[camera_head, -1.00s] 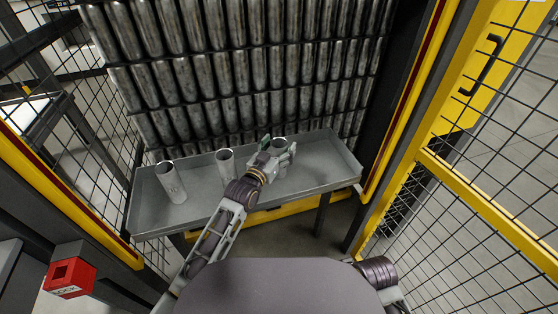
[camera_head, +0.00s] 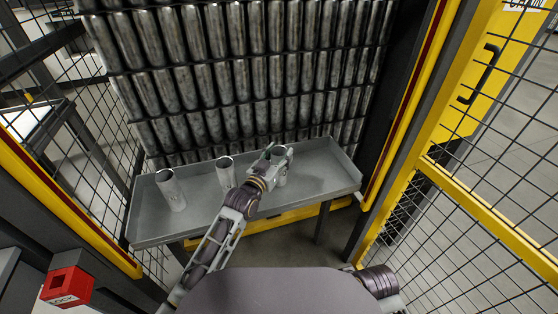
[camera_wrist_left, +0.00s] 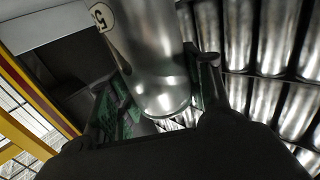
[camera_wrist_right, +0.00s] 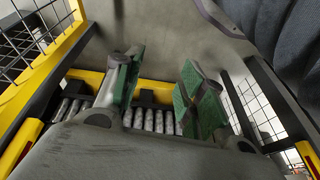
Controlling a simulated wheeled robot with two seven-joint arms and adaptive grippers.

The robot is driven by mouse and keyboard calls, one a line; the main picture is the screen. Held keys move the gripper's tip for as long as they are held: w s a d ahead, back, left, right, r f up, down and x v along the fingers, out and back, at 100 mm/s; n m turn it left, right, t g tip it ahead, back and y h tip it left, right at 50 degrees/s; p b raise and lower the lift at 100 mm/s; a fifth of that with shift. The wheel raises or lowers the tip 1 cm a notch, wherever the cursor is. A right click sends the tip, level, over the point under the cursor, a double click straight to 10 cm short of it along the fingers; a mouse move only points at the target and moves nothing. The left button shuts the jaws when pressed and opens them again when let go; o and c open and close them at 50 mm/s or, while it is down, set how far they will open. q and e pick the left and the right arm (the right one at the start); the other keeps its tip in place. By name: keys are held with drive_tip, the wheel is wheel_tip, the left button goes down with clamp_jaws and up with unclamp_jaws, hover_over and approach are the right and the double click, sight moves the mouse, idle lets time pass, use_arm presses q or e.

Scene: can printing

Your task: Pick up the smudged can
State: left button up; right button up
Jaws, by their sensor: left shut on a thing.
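My left gripper (camera_head: 279,155) is shut around the rightmost silver can (camera_head: 282,179) at the grey tray (camera_head: 320,186). I cannot tell whether this can touches the tray floor. In the left wrist view the held can (camera_wrist_left: 150,50) is shiny, with part of a round printed label at its left edge; its far end is out of frame. Two other cans stand in the tray to the left: one in the middle (camera_head: 226,173) and one at the far left (camera_head: 171,190) with a faint mark. No smudge can be made out clearly. My right gripper (camera_wrist_right: 157,90) is open and empty.
Rows of stacked metal cans (camera_head: 240,80) rise right behind the tray. Yellow-framed mesh fencing (camera_head: 480,200) closes the right side, with more mesh on the left. A red lock box (camera_head: 68,287) is at lower left. The tray's right part is clear.

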use_arm(q)
drive_tip(key=shift+r, duration=0.5)
wheel_tip(320, 180, up, 9)
drive_tip(key=p, duration=0.3)
use_arm(e)
drive_tip(key=shift+g, duration=0.3)
drive_tip(key=f, duration=0.4)
drive_tip(key=shift+s+d+f, duration=0.1)
drive_tip(key=shift+s+d, duration=0.05)
drive_tip(key=shift+d, duration=0.25)
use_arm(q)
drive_tip(key=shift+a, duration=0.1)
use_arm(e)
drive_tip(key=shift+s+f+h, duration=0.1)
drive_tip(key=shift+f+h, duration=0.05)
drive_tip(key=shift+h, duration=0.15)
